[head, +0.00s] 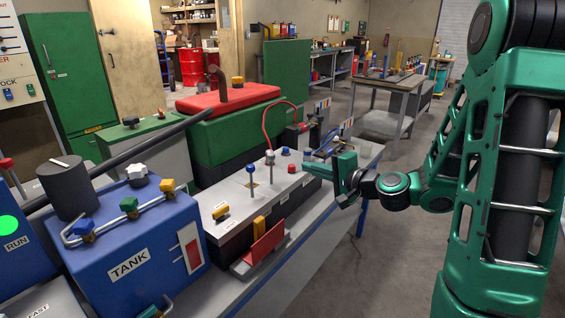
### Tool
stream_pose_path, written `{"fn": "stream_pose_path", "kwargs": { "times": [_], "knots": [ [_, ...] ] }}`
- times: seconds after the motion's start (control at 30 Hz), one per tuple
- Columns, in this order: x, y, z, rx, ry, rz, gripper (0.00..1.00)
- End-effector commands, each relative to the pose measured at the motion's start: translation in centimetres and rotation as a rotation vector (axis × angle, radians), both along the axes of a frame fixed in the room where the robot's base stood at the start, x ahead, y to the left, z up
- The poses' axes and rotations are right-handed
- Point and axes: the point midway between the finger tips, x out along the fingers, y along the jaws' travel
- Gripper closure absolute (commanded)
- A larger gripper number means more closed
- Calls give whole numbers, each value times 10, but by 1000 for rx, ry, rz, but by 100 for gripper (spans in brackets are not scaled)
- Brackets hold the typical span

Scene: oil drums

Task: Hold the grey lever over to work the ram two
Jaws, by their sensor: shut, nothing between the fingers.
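A grey-knobbed lever (270,158) stands about upright on the light grey top of a control box (228,198) on the bench. A blue-knobbed lever (251,172) stands to its left. My gripper (309,163) comes in from the right and is shut and empty. Its fingers point left at the right end of the box, near a red knob (292,168) and a blue knob (286,152). The gripper appears apart from the grey lever, to its right. The ram two cannot be made out clearly; some machinery (318,120) stands behind the box.
A blue tank (130,245) with colored valves stands at left front. A green machine with a red top (225,102) and a long dark bar lie behind the box. A red hose (291,106) arches behind the levers. Open floor (385,255) lies right of the bench.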

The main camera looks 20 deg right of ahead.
Motion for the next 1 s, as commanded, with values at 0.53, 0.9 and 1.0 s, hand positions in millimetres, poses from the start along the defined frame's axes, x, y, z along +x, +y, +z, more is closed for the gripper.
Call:
{"fn": "stream_pose_path", "kwargs": {
  "times": [0.53,0.9,1.0],
  "knots": [
    [68,34,-15,-2,-2,7,100],
    [116,56,-25,-1,0,4,100],
    [122,58,-26,-3,0,3,100]
  ]
}}
